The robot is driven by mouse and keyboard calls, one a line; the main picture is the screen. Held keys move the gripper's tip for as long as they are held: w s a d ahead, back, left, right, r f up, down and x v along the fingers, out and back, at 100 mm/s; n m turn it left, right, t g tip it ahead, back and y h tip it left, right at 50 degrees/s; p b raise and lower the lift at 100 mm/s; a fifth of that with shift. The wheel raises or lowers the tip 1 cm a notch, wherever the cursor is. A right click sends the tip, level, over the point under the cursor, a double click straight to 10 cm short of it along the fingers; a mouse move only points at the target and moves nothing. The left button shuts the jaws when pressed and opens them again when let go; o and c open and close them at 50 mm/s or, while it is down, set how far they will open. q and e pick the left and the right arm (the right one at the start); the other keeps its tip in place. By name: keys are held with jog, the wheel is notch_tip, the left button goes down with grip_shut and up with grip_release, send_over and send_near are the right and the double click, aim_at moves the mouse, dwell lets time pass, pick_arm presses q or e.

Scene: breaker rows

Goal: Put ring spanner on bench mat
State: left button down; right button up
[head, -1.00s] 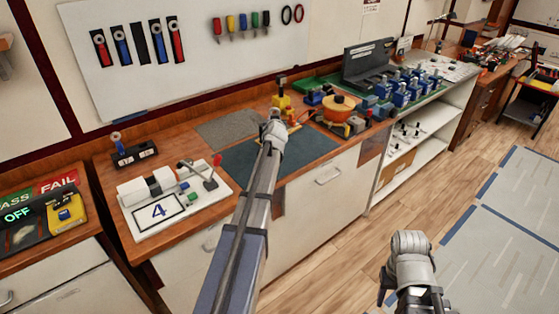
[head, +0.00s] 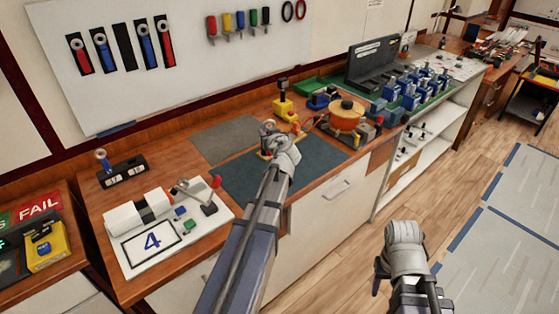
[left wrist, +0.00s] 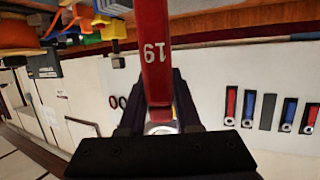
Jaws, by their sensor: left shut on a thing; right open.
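A red ring spanner (left wrist: 154,50) marked 19 is in my left gripper (left wrist: 158,112), which is shut on it in the left wrist view. In the head view, my left gripper (head: 279,145) hangs over the far part of the dark blue-green bench mat (head: 318,178); my arm hides part of the mat. The spanner is hard to make out there, and I cannot tell its gap to the mat. My right gripper (head: 386,280) is open and empty, low over the floor in front of the bench.
A grey mat (head: 222,138) lies behind the dark one. A yellow press (head: 284,108) and an orange-topped reel (head: 346,112) stand behind and right. Wall spanners (head: 122,47) have an empty middle slot.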

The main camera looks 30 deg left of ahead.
aim_at(268, 155)
pick_arm(q)
jog(key=shift+f+b, duration=5)
jog(key=shift+f, duration=0.05)
jog(key=shift+f, duration=0.25)
jog(key=c, duration=0.6)
grip_release()
jog(key=shift+r, duration=0.15)
jog(key=shift+r, duration=0.2)
jog(key=p+v, duration=0.3)
jog(key=v, duration=0.9)
